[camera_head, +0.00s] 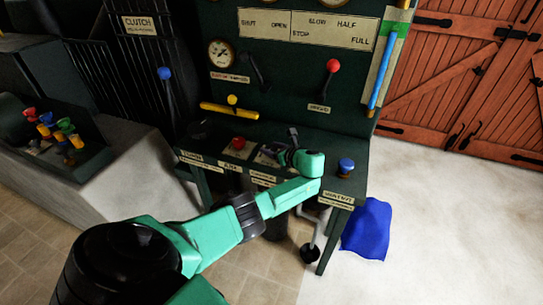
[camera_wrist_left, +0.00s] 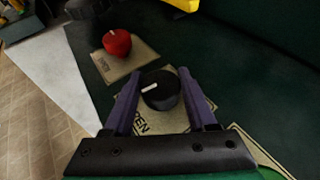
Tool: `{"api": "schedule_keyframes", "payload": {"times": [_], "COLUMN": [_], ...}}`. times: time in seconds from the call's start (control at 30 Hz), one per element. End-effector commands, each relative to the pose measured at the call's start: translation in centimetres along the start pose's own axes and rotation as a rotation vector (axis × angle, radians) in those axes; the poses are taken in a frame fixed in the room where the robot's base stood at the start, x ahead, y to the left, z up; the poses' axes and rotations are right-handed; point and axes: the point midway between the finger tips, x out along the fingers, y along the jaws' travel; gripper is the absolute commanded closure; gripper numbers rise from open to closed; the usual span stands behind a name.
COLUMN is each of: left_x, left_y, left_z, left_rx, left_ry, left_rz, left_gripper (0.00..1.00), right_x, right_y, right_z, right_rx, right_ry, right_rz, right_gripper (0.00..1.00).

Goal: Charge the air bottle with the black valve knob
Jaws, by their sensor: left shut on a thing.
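The black valve knob (camera_wrist_left: 162,92) shows in the left wrist view as a round black cap with a short white mark on top. It stands on a pale plate whose lettering is partly covered. My left gripper (camera_wrist_left: 160,82) has its two purple fingers on either side of the knob and is shut on it. In the head view my left gripper (camera_head: 284,154) is over the desk between the red and blue knobs, and it hides the black knob. A round gauge (camera_head: 221,53) is on the panel behind. I see no air bottle that I can make out. My right gripper is not in view.
A red knob (camera_head: 238,143) is left of my gripper and a blue knob (camera_head: 346,166) right of it. A yellow bar (camera_head: 229,110) and a red-topped lever (camera_head: 330,80) stand behind. The floor at right is clear.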

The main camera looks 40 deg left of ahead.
Motion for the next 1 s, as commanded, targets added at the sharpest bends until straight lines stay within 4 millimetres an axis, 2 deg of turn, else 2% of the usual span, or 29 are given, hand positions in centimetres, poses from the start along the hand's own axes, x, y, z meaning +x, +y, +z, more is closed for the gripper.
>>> {"api": "schedule_keyframes", "payload": {"times": [0.03,0.2,0.73,0.77,0.8,0.83,1.0], "left_x": [0.2,0.2,0.1,0.1,0.1,0.1,0.1], "left_y": [0.0,0.1,0.1,0.1,0.1,0.1,0.1], "left_z": [-0.6,-0.4,-0.1,-0.1,-0.1,-0.1,0.0], "left_rx": [-0.009,-0.029,-0.038,-0.038,-0.038,-0.038,-0.038], "left_ry": [0.002,0.002,0.002,0.002,0.002,0.002,0.001], "left_rz": [0.021,0.073,0.097,0.097,0.097,0.096,0.095], "left_gripper": [0.98,0.98,0.98,0.35,0.20,0.13,0.13], "right_x": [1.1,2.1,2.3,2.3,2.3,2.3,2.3], "right_y": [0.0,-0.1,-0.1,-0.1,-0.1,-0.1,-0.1], "right_z": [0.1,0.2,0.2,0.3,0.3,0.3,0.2], "right_rx": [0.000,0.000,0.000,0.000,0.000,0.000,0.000], "right_ry": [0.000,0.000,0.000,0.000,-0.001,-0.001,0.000], "right_rz": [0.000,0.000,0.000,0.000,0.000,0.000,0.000], "right_gripper": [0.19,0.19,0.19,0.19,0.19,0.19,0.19]}}
